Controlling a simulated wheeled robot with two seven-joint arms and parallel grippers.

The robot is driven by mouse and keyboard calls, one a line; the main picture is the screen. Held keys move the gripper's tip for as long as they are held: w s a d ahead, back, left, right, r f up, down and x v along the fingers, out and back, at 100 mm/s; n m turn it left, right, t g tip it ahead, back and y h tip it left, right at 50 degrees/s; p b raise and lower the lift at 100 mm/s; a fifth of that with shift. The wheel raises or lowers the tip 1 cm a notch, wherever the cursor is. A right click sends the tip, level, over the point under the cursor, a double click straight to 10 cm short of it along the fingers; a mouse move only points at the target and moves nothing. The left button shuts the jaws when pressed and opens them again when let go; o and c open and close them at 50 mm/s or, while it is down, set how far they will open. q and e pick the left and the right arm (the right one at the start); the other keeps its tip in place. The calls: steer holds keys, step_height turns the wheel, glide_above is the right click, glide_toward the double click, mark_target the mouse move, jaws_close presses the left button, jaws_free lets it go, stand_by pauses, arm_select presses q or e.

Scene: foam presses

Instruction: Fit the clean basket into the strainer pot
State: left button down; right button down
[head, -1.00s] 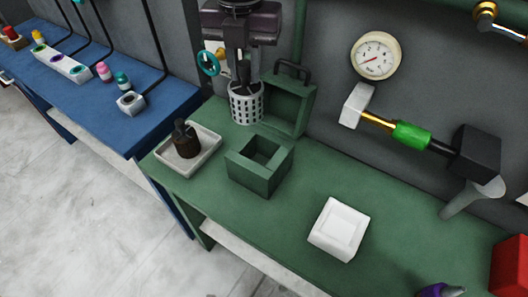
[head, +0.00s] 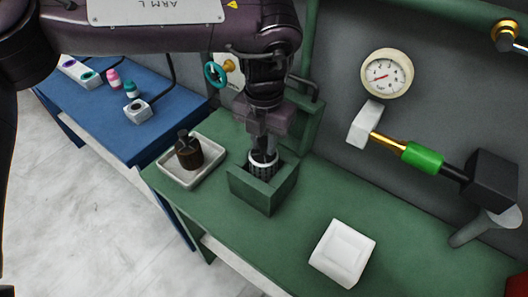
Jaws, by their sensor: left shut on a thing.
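The clean basket (head: 262,166), pale and perforated, sits upright with its lower part inside the square opening of the green strainer pot (head: 262,195). The pot hides its lower end, so I cannot tell whether it touches the bottom. My left gripper (head: 263,146) comes from above and is shut on the basket's top. A green lid-like part with a dark handle (head: 308,118) stands behind the pot, partly hidden by my arm. My right gripper is not in view.
A dark, dirty-looking basket (head: 187,151) stands in a white tray (head: 206,178) left of the pot. A white square block (head: 342,254) lies on the green bench at front right. A gauge (head: 387,74) and a green-sleeved pipe (head: 422,158) are at the wall. Bench between pot and block is clear.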

mark_target(264, 156)
arm_select(q)
step_height(264, 156, down, 4)
steer(key=shift+r+p, duration=0.1)
steer(key=shift+p, duration=0.25)
steer(key=shift+f, duration=0.35)
steer(key=shift+f, duration=0.2)
steer(key=c, duration=1.2)
jaws_free()
steer(key=shift+c, duration=0.2)
